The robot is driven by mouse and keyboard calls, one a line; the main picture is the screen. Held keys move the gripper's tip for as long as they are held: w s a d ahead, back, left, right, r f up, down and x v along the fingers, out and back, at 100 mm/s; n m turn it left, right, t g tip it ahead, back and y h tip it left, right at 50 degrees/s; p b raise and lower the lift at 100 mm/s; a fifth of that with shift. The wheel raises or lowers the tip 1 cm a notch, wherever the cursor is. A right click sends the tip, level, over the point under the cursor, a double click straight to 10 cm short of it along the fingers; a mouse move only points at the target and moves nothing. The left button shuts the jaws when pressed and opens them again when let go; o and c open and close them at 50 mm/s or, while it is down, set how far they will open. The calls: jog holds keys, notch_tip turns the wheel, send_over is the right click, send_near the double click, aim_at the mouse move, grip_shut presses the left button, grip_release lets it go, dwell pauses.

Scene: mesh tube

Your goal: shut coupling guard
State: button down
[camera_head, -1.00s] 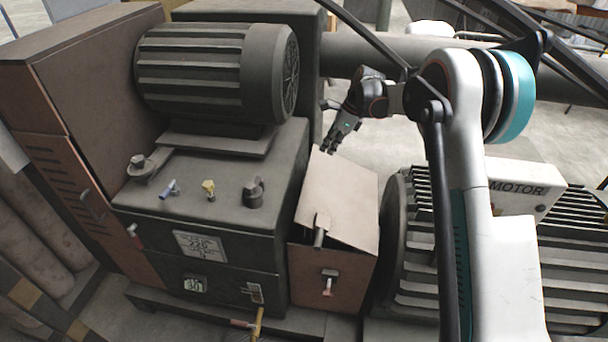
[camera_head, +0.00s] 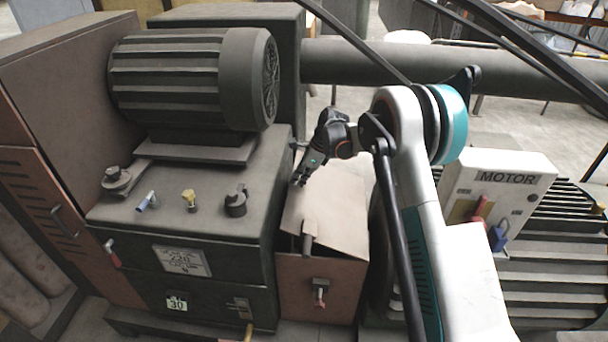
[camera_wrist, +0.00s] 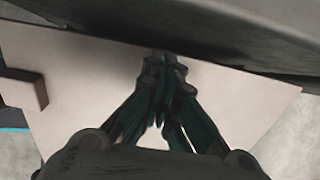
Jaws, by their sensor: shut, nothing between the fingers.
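The coupling guard is a box (camera_head: 325,291) with a tan lid (camera_head: 335,218) between the dark gearbox and the motor. The lid is tilted, with a dark gap under its front-left edge. A small tab (camera_head: 308,238) sits at its front edge, and a red-handled latch (camera_head: 320,294) is on the box front. My gripper (camera_head: 302,180) is shut and empty at the lid's far-left edge, beside the gearbox. In the wrist view, the closed fingers (camera_wrist: 165,65) are over the lid (camera_wrist: 90,75), close to a dark edge. I cannot tell whether they touch the lid.
The dark gearbox (camera_head: 190,235) with knobs on top stands left of the guard. A ribbed electric motor (camera_head: 195,75) sits above it. A white MOTOR box (camera_head: 500,195) with a red handle and blue padlock is at the right. A thick pipe (camera_head: 390,65) runs behind.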

jog(key=shift+a+f, duration=0.15)
jog(key=shift+f, duration=0.15)
jog(key=a+f+h+b, duration=0.2)
jog(key=a+f+h, duration=0.1)
jog(key=f, duration=0.6)
jog(key=shift+w+a+g+h, duration=0.25)
jog(key=shift+w+g+h, duration=0.15)
jog(key=shift+f, duration=0.1)
